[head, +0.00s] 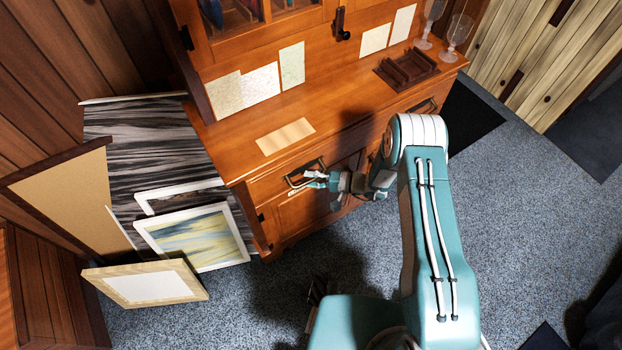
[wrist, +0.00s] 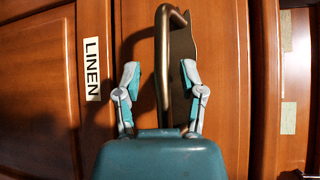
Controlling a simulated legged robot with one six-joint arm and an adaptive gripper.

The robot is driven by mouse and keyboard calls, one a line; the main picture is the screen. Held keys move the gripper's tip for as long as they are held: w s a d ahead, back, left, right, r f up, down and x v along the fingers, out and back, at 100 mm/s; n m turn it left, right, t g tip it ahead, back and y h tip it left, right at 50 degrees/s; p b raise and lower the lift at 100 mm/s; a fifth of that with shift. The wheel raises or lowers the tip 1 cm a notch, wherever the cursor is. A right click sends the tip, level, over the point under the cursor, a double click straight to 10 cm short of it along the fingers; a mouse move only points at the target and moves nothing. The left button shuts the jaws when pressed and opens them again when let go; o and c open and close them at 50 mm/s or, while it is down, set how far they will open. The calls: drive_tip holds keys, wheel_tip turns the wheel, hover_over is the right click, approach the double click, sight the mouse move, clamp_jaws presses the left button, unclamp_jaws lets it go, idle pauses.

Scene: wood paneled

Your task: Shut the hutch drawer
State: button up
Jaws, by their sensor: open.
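The wooden hutch (head: 350,130) stands against the paneled wall. Its left drawer (head: 268,187) has a dark metal handle (head: 303,172); I cannot tell how far the drawer stands out. In the wrist view the drawer front (wrist: 225,110) fills the middle, with the bar handle (wrist: 162,70) running up and down. My gripper (head: 312,180) is at this drawer, and in the wrist view its fingers (wrist: 159,76) are open, one on each side of the handle. Whether a finger touches the handle or drawer front is unclear. A LINEN label (wrist: 92,68) is left of the drawer front.
A tan sheet (head: 286,136), a dark wooden tray (head: 406,69) and glasses (head: 457,34) are on the hutch top. Picture frames (head: 196,238) lean at the hutch's left side. A second drawer handle (head: 424,106) is farther right. Grey carpet (head: 540,210) is clear at right.

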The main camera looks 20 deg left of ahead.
drive_tip(key=w+d+r, duration=0.1)
drive_tip(key=d, duration=1)
drive_tip(key=shift+d+r, duration=0.25)
drive_tip(key=shift+d, duration=0.1)
drive_tip(key=s+d+r+n+g+h, duration=0.1)
drive_tip(key=d+r+h, duration=0.1)
drive_tip(key=r, duration=0.6)
drive_tip(key=s+d+r+n+h, duration=0.1)
drive_tip(key=s+r+h, duration=0.15)
drive_tip(key=r, duration=0.55)
drive_tip(key=d+r+n+g+h, duration=0.1)
drive_tip(key=d+r+h, duration=0.1)
drive_tip(key=r, duration=0.7)
drive_tip(key=s+d+r+m+t+h, duration=0.2)
drive_tip(key=s+d+r+t+h, duration=0.7)
drive_tip(key=s+d+r, duration=0.5)
drive_tip(key=shift+s+r+h, duration=0.45)
drive_tip(key=shift+s+r, duration=1)
drive_tip(key=shift+s, duration=0.65)
drive_tip(key=shift+d, duration=0.1)
